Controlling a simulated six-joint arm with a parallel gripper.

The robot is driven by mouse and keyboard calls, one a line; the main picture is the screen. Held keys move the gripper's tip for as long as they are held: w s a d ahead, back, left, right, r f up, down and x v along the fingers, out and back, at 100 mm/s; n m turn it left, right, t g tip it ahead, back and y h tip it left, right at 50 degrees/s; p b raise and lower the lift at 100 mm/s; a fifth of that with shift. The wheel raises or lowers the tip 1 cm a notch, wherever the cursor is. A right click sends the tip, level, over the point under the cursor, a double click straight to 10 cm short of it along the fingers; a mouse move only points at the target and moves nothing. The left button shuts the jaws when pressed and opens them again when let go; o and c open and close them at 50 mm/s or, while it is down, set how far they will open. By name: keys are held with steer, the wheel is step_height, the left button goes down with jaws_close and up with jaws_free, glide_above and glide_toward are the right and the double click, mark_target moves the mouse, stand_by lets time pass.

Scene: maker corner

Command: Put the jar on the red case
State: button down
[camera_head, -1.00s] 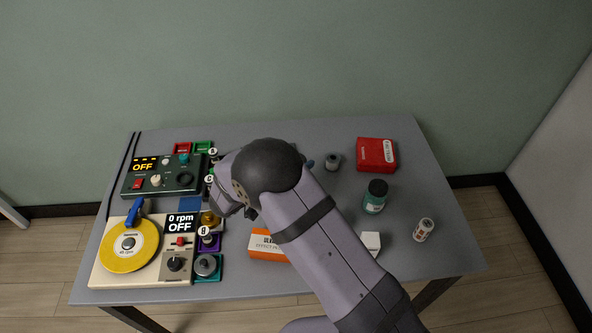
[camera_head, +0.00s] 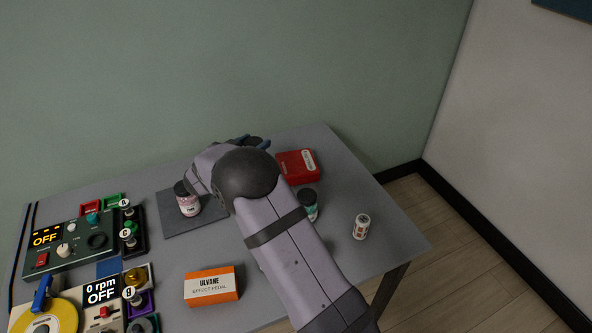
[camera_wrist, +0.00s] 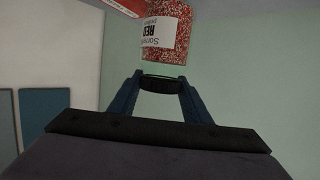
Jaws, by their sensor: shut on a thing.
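A jar with red-and-white speckled contents and a white label reading "RED" (camera_wrist: 164,32) shows upside down in the wrist view. My gripper (camera_wrist: 160,80) is shut around its dark lid. In the head view my gripper (camera_head: 255,142) is at the back of the table, left of the red case, and my arm hides most of the held jar. The red case (camera_head: 297,166) lies at the back right with a white label. Its edge shows at the top of the wrist view (camera_wrist: 125,5), apart from the jar.
A pink-labelled jar (camera_head: 188,203) stands on a dark mat (camera_head: 178,225). A teal jar (camera_head: 310,205), partly behind my arm, stands before the case. A small white cylinder (camera_head: 361,226) is at right. An orange box (camera_head: 211,287) lies in front, with control panels (camera_head: 70,245) at left.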

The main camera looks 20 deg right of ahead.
steer(key=w+d+r+b, duration=0.2)
steer(key=d, duration=0.6)
steer(key=w+d+r+b, duration=0.2)
steer(key=d+r, duration=0.1)
steer(key=d, duration=0.5)
step_height(320, 180, down, 10)
steer(key=shift+a+b, duration=0.25)
steer(key=shift+b, duration=0.05)
steer(key=shift+f, duration=0.1)
steer(key=c, duration=0.9)
jaws_free()
steer(key=shift+s+f, duration=0.1)
steer(key=shift+f, duration=0.05)
steer(key=shift+c, duration=0.2)
steer(key=b+v, duration=0.1)
steer(key=v, duration=1.1)
steer(key=shift+r, duration=0.2)
